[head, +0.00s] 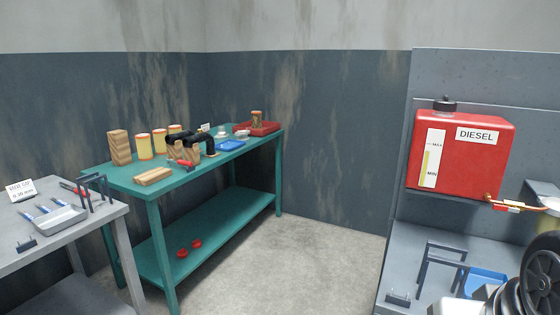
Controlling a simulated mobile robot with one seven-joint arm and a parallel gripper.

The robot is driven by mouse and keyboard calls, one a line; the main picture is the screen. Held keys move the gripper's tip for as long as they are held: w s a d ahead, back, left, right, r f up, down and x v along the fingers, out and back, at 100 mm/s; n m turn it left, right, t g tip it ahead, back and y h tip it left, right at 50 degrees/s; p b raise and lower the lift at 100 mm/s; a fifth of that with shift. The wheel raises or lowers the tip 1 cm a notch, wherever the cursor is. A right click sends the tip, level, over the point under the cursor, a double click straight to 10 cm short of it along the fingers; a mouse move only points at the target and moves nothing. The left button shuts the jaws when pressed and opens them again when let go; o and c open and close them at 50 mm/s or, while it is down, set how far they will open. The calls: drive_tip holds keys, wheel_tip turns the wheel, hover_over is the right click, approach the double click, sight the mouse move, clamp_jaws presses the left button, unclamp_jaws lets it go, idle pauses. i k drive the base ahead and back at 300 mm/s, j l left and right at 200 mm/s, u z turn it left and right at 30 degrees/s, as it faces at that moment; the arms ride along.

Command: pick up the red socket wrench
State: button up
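I cannot tell for sure which thing is the red socket wrench. A small red-handled tool (185,163) lies on the green workbench (110,178), by the wooden blocks and the black curved pipe. Another thin tool with red on it (68,187) lies on the grey table (45,262) at the left, partly behind a dark bracket. Both are too small to make out their heads. My gripper is not in view.
A red diesel tank (460,150) stands right. The middle floor (290,255) is clear.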

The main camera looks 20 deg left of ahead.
sight(180, 162)
drive_tip(key=j+u, duration=0.35)
drive_tip(key=i+j+u, duration=0.1)
drive_tip(key=u, duration=0.3)
drive_tip(key=i+j+u, duration=0.15)
drive_tip(key=u, duration=0.2)
drive_tip(key=i+j, duration=0.6)
drive_tip(key=j, duration=0.1)
